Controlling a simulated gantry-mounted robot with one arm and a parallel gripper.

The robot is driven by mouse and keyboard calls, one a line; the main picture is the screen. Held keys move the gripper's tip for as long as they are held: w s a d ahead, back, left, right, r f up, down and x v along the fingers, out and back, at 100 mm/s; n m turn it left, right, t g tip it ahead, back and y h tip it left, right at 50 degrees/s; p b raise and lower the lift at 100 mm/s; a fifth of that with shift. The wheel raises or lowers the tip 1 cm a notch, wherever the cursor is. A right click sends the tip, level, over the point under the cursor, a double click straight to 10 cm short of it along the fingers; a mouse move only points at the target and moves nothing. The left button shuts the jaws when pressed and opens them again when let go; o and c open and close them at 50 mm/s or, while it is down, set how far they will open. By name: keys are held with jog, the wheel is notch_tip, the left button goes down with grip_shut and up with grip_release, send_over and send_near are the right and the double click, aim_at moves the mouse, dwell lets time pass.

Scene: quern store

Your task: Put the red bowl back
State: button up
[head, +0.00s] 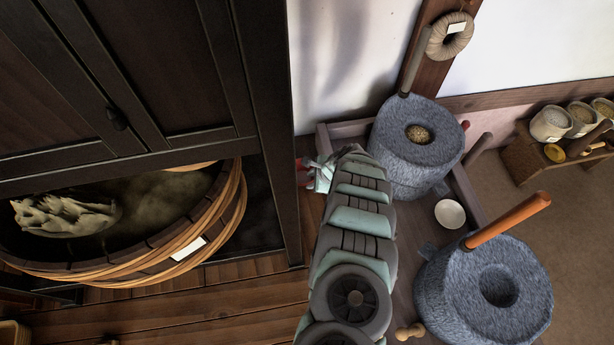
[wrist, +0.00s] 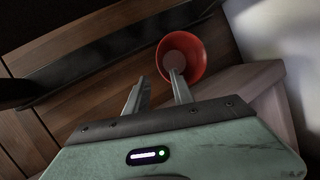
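The red bowl (wrist: 197,52) shows in the wrist view with its opening towards the camera, just past my fingertips. In the head view only small red parts of the bowl (head: 303,163) show beside my gripper (head: 319,176), between the dark cabinet and the quern bench. My gripper (wrist: 158,75) has its two fingers apart in the wrist view. The left finger lies outside the bowl's rim and the right fingertip overlaps the bowl's opening. I cannot tell whether either finger touches it. What the bowl rests on is partly hidden.
The dark cabinet (head: 275,120) stands left, with a wooden tub (head: 215,225) in its lower opening. Two stone querns (head: 415,155) (head: 450,290) and a small white bowl (head: 450,214) are right of my arm. A shelf (head: 525,165) with several filled pots is far right.

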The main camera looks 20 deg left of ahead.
jog(key=shift+p+v, duration=0.5)
jog(key=shift+v, duration=0.95)
